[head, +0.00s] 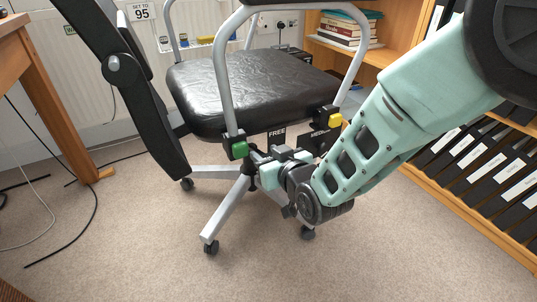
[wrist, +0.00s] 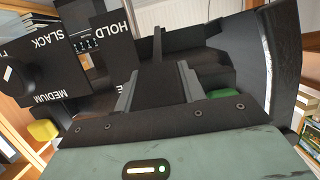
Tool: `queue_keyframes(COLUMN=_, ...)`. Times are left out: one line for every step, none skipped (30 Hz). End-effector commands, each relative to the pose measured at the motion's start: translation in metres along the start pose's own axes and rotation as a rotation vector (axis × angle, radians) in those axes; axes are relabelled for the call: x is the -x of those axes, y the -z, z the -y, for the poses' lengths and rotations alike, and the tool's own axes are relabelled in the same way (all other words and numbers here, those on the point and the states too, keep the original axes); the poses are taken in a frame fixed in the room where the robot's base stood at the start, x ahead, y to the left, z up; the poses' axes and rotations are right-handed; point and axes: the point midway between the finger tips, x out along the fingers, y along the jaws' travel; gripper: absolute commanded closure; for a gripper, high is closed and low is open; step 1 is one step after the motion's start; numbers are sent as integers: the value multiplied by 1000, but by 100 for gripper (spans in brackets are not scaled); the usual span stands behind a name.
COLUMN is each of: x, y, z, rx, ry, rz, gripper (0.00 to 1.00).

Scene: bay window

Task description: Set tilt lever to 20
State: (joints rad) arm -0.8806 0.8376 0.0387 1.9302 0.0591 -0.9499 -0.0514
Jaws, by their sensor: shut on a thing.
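A black office chair (head: 250,85) with grey tubular arms stands in the middle of the head view. My gripper (head: 268,160) is under the front of its seat, near the green-ended part (head: 239,149). In the wrist view my gripper (wrist: 160,88) has its two grey fingers on either side of a dark bar (wrist: 158,48), which I take to be the tilt lever. The gripper is shut on it. A black plate marked HOLD (wrist: 122,40) is left of the fingers and has a row of small marks beside it. I cannot read the lever's setting.
A black knob (wrist: 22,78) is by the words SLACK and MEDIUM. A yellow-ended part (head: 335,119) is at the seat's right. Shelves of files (head: 490,165) stand right, a desk (head: 45,90) left. Carpet in front is clear.

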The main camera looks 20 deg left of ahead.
Motion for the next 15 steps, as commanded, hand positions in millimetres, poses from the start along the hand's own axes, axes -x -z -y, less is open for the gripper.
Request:
queue_keyframes(x=-1, y=6, z=0, rx=0, ry=-1, rz=-15, gripper=100)
queue_keyframes(x=-1, y=6, z=0, rx=0, ry=-1, rz=-15, gripper=100)
queue_keyframes(x=-1, y=6, z=0, rx=0, ry=-1, rz=-16, gripper=100)
queue_keyframes(x=-1, y=6, z=0, rx=0, ry=-1, rz=-16, gripper=100)
queue_keyframes(x=-1, y=6, z=0, rx=0, ry=-1, rz=-16, gripper=100)
queue_keyframes(x=-1, y=6, z=0, rx=0, ry=-1, rz=-16, gripper=100)
queue_keyframes(x=-1, y=6, z=0, rx=0, ry=-1, rz=-16, gripper=55)
queue_keyframes(x=-1, y=6, z=0, rx=0, ry=-1, rz=-16, gripper=46)
queue_keyframes(x=-1, y=6, z=0, rx=0, ry=-1, rz=-15, gripper=38)
queue_keyframes(x=-1, y=5, z=0, rx=0, ry=-1, rz=-14, gripper=38)
queue_keyframes(x=-1, y=5, z=0, rx=0, ry=-1, rz=-13, gripper=38)
queue_keyframes(x=-1, y=4, z=0, rx=0, ry=0, rz=-12, gripper=38)
queue_keyframes(x=-1, y=4, z=0, rx=0, ry=0, rz=-11, gripper=38)
queue_keyframes(x=-1, y=4, z=0, rx=1, ry=0, rz=-10, gripper=38)
queue_keyframes(x=-1, y=3, z=0, rx=1, ry=0, rz=-9, gripper=38)
